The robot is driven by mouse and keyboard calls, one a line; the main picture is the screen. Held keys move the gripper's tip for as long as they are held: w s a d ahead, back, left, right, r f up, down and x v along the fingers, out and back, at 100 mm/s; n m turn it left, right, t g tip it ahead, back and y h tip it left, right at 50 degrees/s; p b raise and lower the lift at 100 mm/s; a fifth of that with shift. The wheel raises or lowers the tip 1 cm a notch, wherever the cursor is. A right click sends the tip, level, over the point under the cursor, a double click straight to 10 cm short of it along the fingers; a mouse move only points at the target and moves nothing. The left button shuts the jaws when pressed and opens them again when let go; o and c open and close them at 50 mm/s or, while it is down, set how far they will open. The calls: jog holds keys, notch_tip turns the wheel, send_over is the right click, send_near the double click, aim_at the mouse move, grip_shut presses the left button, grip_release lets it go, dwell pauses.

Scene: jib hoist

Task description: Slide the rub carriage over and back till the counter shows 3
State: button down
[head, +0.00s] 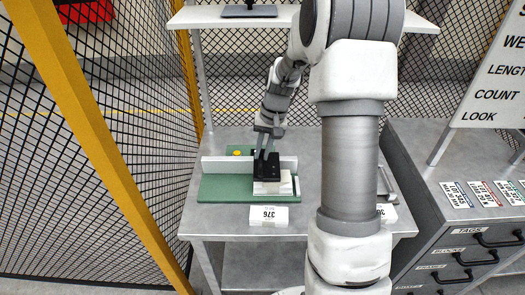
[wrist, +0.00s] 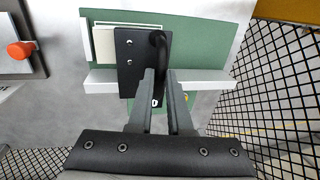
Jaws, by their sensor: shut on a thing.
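The rub carriage (head: 266,170) is a black plate with an upright handle, sitting across the white rail on a green board (head: 222,188). In the wrist view the carriage (wrist: 124,50) stands near the left end of the white rail (wrist: 210,82), beside a cream pad (wrist: 104,42). My gripper (head: 267,152) is shut on the carriage's black handle; its fingers (wrist: 164,72) also show in the wrist view. A white mark on black shows partly between the fingers, too hidden to read as a count. I cannot make out the counter's number.
A white card reading 376 (head: 268,215) is at the bench's front edge. A yellow button (head: 237,153) is behind the rail. Mesh fencing with a yellow post (head: 85,110) stands left; a drawer cabinet (head: 455,255) stands right.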

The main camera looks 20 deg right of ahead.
jog(key=shift+r, duration=0.1)
dwell(0.3)
jog(key=w+a, duration=0.3)
jog(key=a, duration=0.4)
jog(key=w+a+p, duration=0.1)
jog(key=w+a, duration=0.2)
jog(key=a, duration=0.4)
jog(key=shift+a, duration=0.15)
jog(key=c, duration=0.8)
grip_release()
jog(key=shift+c, duration=0.2)
jog(key=s+d+r+p, duration=0.1)
jog(key=d+r, duration=0.2)
jog(key=r, duration=1.4)
jog(key=shift+s, duration=0.15)
